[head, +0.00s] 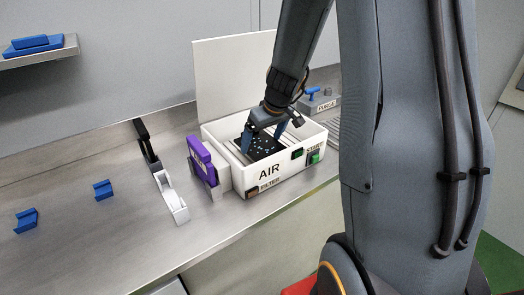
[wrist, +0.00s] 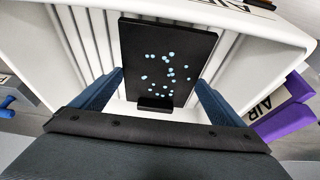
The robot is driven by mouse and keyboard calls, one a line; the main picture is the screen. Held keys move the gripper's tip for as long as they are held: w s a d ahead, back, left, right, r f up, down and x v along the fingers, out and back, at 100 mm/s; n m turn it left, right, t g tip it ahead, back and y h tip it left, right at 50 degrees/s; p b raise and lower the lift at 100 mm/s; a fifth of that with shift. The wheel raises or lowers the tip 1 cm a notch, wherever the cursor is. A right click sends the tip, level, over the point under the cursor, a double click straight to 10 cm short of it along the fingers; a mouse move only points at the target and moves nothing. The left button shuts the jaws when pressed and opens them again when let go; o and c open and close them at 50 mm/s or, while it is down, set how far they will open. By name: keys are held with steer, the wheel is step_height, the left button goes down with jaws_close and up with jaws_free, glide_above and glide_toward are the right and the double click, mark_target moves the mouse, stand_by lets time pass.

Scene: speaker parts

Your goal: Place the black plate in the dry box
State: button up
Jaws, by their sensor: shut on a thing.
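The black plate (wrist: 168,55) with pale blue spots is between the two blue fingers of my gripper (wrist: 155,95) in the wrist view. In the head view, the plate (head: 262,146) is inside the opening of the white dry box (head: 288,172), which is marked AIR and FILTER. My gripper (head: 264,138) reaches down from above and is shut on the plate. The box's lid (head: 228,75) stands up open at the back. Ribbed slats line the inside of the box in the wrist view. Whether the plate touches the box floor I cannot tell.
A purple and white part (head: 203,163) stands against the box's left end. A white and black holder (head: 170,195) is further left. Blue pieces (head: 103,189) lie on the counter (head: 90,245). A grey unit with a blue handle (head: 318,102) is behind the box at right.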

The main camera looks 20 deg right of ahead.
mark_target(264, 147)
steer(key=shift+f+b, duration=0.55)
steer(key=shift+f, duration=1.75)
steer(key=shift+f, duration=0.15)
steer(key=o, duration=0.9)
steer(key=shift+r, duration=0.2)
steer(key=v, duration=1.2)
